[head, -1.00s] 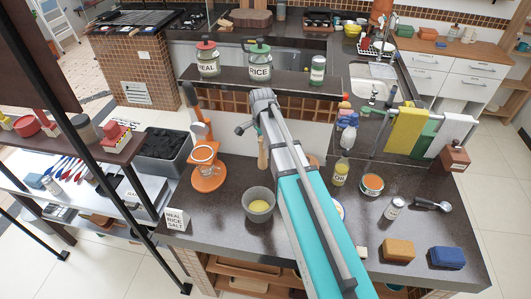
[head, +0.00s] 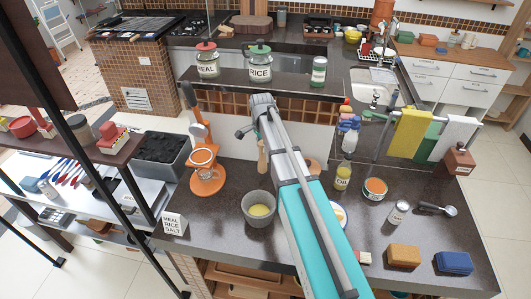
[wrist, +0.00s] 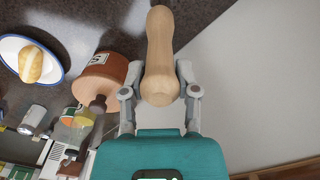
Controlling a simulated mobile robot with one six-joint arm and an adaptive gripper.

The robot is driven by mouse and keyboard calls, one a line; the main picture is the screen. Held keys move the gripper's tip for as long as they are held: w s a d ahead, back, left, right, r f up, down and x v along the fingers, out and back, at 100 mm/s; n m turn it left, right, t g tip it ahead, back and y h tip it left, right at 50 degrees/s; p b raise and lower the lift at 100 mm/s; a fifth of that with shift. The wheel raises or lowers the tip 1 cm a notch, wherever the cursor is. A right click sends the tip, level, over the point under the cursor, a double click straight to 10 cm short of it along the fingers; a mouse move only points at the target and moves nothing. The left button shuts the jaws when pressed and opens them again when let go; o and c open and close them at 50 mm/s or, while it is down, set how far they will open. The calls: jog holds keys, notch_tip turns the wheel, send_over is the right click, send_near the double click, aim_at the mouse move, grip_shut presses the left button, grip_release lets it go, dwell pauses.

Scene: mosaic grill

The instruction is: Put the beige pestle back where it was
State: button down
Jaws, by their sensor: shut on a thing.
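The beige pestle (wrist: 160,50) is in my gripper (wrist: 160,84), its rounded near end between the two fingers and its length pointing away in the wrist view. In the head view a strip of the pestle (head: 262,157) shows upright just left of my arm, behind the grey mortar bowl. My fingers are hidden by the arm there. The mortar (head: 250,212) stands on the dark counter with yellow stuff inside. The pestle is outside it. I cannot tell whether the pestle touches the counter.
A terracotta pot (wrist: 108,66) is close left of the pestle in the wrist view. Beyond it lies a blue-rimmed plate (wrist: 62,48) with a bread roll. An orange stand (head: 208,182) is left of the mortar, an oil bottle (head: 343,178) right of my arm. A shelf with jars (head: 290,86) is behind.

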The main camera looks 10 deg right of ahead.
jog(key=shift+f+b, duration=1.2)
jog(key=shift+f, duration=0.5)
jog(key=shift+c, duration=1.8)
grip_release()
jog(key=shift+r, duration=0.25)
notch_tip(320, 180, up, 12)
jog(key=p, duration=1.2)
jog(key=shift+s, duration=0.1)
